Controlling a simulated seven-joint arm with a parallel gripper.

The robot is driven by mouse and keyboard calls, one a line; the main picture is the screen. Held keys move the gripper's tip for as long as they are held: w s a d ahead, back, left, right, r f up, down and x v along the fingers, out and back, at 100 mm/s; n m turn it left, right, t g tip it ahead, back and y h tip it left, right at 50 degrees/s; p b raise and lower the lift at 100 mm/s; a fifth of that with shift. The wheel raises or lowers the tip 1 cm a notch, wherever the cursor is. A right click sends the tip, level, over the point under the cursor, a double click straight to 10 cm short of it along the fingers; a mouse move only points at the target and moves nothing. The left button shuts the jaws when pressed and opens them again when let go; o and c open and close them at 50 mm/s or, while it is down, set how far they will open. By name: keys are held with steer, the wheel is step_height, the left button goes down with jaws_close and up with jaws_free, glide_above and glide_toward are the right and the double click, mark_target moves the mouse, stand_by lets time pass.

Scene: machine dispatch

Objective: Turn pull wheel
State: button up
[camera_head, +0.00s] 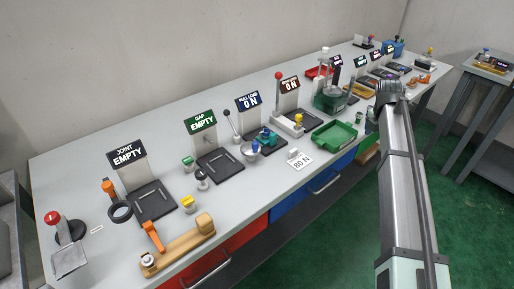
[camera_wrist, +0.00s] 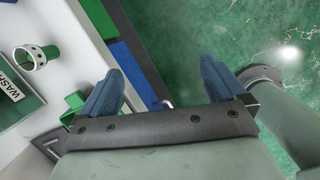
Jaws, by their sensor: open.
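A station with a sign reading "PULL LOAD ON" (camera_head: 248,103) stands mid-bench in the head view. A small round silver wheel-like part with a blue knob (camera_head: 251,151) sits at the front left of its dark base, and a teal fixture (camera_head: 267,137) stands on the base. I take the silver part for the pull wheel, but it is too small to be sure. My gripper (camera_wrist: 160,68) is open and empty in the wrist view, its two blue fingers wide apart over the bench's front edge and the floor. It is far right of the wheel; the wheel is not in the wrist view.
A black lever (camera_head: 231,122) stands left of the sign. To its right are a red-knobbed lever (camera_head: 279,85), a green tray (camera_head: 334,135) and a "30 N" card (camera_head: 299,161). In the wrist view, a green-and-white ring (camera_wrist: 36,57) lies on the bench. Green floor is clear in front.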

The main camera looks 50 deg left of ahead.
steer(key=s+a+r+n, duration=0.1)
steer(key=s+a+r, duration=0.2)
steer(key=a+r, duration=0.15)
step_height(320, 180, up, 8)
steer(key=n+g, duration=0.3)
steer(key=n, duration=0.5)
glide_above(251, 148)
steer(key=f, duration=1.3)
steer(key=shift+w+a, duration=0.15)
steer(key=shift+a, duration=0.05)
steer(key=c, duration=1)
steer(key=shift+m, duration=0.4)
